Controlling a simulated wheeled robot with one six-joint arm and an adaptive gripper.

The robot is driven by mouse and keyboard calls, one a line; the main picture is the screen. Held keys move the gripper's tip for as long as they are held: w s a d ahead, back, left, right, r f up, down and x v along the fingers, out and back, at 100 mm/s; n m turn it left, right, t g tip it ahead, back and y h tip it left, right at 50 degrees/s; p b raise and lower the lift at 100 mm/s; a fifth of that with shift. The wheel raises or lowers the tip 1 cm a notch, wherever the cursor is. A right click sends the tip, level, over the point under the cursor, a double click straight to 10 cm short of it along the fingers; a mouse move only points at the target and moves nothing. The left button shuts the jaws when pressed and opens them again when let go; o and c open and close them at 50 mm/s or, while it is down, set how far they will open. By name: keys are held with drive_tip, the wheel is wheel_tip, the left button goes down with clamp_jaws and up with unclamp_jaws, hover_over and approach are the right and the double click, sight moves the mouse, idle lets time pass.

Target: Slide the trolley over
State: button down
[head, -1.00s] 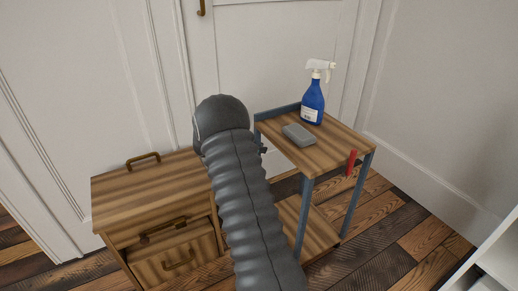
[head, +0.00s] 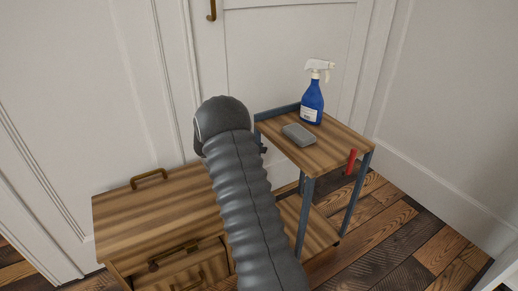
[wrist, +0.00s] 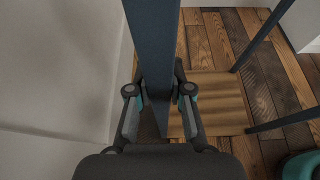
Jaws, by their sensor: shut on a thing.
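The trolley (head: 325,154) has a striped wooden top, a lower shelf and blue-grey metal legs. It stands upright right of my arm in the head view. In the wrist view my gripper (wrist: 159,95) is shut on a blue-grey bar of the trolley's frame (wrist: 153,40), with one finger on each side. The lower shelf (wrist: 215,100) shows below. In the head view my arm hides most of the gripper and the trolley's left side. A blue spray bottle (head: 312,102) and a grey block (head: 299,135) rest on the top. A red piece (head: 351,162) is at its front edge.
A wooden drawer cabinet (head: 130,215) stands left of the trolley, partly behind my arm. A white panelled door (head: 285,55) and wall are close behind. A white wall (head: 450,110) bounds the right. Bare plank floor (head: 405,225) lies right and in front of the trolley.

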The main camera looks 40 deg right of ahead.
drive_tip(key=c, duration=1)
unclamp_jaws()
drive_tip(key=shift+d, duration=0.1)
drive_tip(key=shift+a, duration=0.25)
drive_tip(key=v, duration=1.1)
drive_tip(key=shift+a+r, duration=0.2)
drive_tip(key=shift+a, duration=0.15)
